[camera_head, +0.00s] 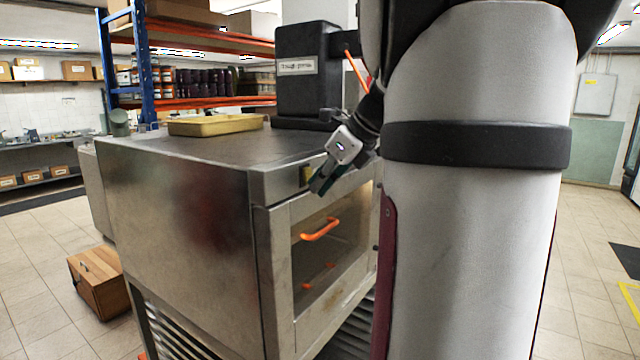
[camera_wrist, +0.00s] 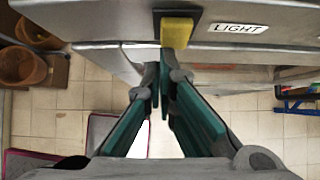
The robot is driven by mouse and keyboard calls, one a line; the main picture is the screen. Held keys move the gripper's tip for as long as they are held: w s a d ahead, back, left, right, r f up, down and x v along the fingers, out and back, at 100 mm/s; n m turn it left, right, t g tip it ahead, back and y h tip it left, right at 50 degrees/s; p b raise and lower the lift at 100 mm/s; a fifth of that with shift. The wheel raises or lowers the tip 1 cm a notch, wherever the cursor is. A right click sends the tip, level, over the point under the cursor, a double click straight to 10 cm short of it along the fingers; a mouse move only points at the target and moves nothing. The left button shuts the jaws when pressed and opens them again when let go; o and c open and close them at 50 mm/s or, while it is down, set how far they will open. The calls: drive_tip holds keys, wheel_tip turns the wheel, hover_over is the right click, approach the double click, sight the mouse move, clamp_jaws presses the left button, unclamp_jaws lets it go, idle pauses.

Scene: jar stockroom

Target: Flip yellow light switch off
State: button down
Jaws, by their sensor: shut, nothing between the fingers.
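The yellow light switch (camera_wrist: 177,33) sits on a black plate on the oven's metal front, left of a white label reading LIGHT (camera_wrist: 239,28). It also shows in the head view (camera_head: 306,174) as a small yellow patch on the upper front strip of the oven. My gripper (camera_wrist: 159,72) is shut and empty, its fingertips right at the lower edge of the switch; whether they touch it I cannot tell. In the head view my gripper (camera_head: 318,184) is at the oven's front, just beside the switch. My arm hides the right part of the oven front.
A brass-coloured tray (camera_head: 216,125) and a black machine (camera_head: 303,70) stand on top. A wooden box (camera_head: 99,283) lies on the floor at left. Floor at right is clear.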

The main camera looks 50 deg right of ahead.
drive_tip(key=shift+w+f+t+b, duration=0.35)
drive_tip(key=shift+f+t+b, duration=0.3)
drive_tip(key=shift+t, duration=0.35)
drive_tip(key=shift+p, duration=0.3)
drive_tip(key=shift+w, duration=0.1)
drive_tip(key=shift+a, duration=0.1)
